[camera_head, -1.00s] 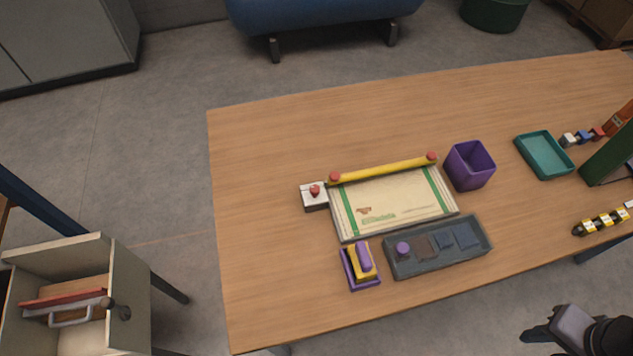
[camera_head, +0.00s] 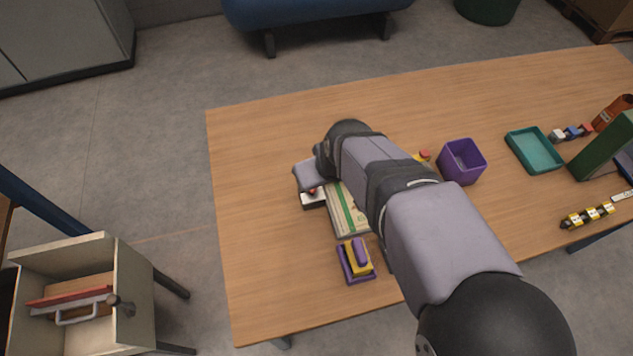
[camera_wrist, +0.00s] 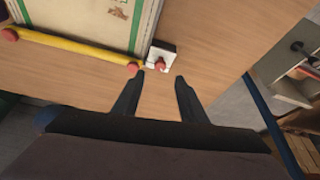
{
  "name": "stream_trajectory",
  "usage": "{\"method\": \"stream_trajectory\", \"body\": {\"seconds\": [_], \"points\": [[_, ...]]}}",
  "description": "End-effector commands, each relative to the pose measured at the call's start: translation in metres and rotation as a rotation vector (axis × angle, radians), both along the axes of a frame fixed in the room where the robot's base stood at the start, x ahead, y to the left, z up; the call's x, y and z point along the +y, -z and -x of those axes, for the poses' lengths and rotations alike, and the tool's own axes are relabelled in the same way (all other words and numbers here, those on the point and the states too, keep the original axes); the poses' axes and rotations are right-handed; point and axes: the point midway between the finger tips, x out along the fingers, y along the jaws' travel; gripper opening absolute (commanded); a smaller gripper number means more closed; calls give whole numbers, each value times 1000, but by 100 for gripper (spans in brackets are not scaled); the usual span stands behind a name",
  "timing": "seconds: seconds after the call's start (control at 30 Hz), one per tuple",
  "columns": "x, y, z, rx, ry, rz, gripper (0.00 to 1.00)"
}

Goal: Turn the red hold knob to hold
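The red hold knob (camera_wrist: 160,64) sits on a small white block (camera_wrist: 162,53) beside the corner of the sack board. In the head view the block (camera_head: 313,201) is partly covered by my gripper, and only a bit of the red knob shows. My gripper (camera_wrist: 158,79) is open, with its two dark fingers apart and empty. In the wrist view the knob lies just beyond the fingertips, between their lines. I cannot tell whether either finger touches it. In the head view my gripper (camera_head: 308,178) hangs over the block.
A yellow bar (camera_wrist: 75,46) with red ends runs along the sack board (camera_head: 345,212), close to the knob. A purple and yellow stamp-like piece (camera_head: 356,260) stands in front. A purple bin (camera_head: 461,162) and teal tray (camera_head: 534,151) stand right. The table's left part is clear.

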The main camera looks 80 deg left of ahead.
Motion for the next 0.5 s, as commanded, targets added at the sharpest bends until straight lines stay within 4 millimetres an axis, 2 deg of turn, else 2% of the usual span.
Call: {"method": "stream_trajectory", "body": {"seconds": [0.27,0.5], "points": [[4,6,2,0,-3,-1,39],[12,29,4,1,-3,1,39]]}}
